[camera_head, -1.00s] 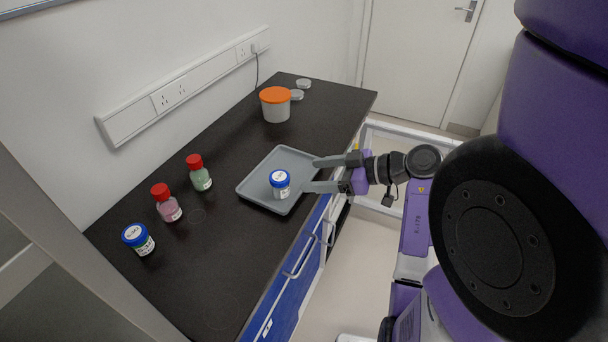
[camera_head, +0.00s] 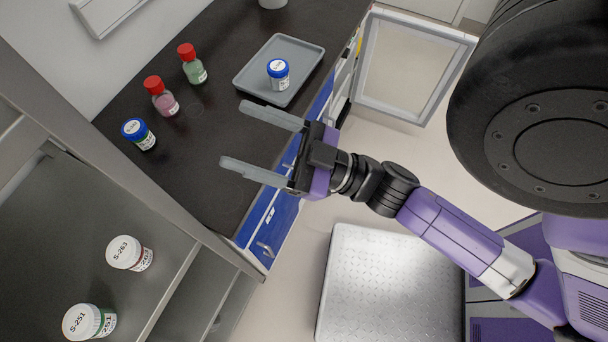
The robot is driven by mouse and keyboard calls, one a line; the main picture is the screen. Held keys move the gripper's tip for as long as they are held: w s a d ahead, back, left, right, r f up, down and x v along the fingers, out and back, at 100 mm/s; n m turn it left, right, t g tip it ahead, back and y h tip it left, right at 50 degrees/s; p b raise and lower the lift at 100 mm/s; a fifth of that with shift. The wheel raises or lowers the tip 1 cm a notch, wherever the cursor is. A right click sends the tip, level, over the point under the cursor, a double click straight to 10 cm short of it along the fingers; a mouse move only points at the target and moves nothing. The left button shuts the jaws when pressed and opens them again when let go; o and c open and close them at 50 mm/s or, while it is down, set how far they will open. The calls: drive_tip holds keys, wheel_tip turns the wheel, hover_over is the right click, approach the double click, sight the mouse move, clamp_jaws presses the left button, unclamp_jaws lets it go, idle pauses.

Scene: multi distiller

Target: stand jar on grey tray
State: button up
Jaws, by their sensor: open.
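The grey tray (camera_head: 250,84) lies on the dark bench. A small jar with a blue lid (camera_head: 278,72) stands upright on it, right of its middle. A second blue-lidded jar (camera_head: 140,134) stands on the bench at the left, near the metal frame. My gripper (camera_head: 233,138) is open and empty over the bench's front part, below the tray in the picture and right of the second jar. Its two grey fingers point left and are apart from both jars. Which jar the task means, I cannot tell.
A red-capped pink bottle (camera_head: 161,97) and a red-capped green bottle (camera_head: 193,65) stand between the second jar and the tray. Two white-lidded jars, S-263 (camera_head: 130,252) and S-251 (camera_head: 89,321), stand on a shelf at lower left. The metal frame edges the bench's left.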

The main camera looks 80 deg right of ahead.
drive_tip(key=s+a+f+m+g, duration=0.2)
drive_tip(key=s+a+f+g, duration=0.4)
drive_tip(key=s+f, duration=0.3)
drive_tip(key=shift+s+a+f+g, duration=0.15)
drive_tip(key=shift+a+f+g, duration=0.1)
drive_tip(key=shift+f+g, duration=0.6)
drive_tip(key=shift+f, duration=0.1)
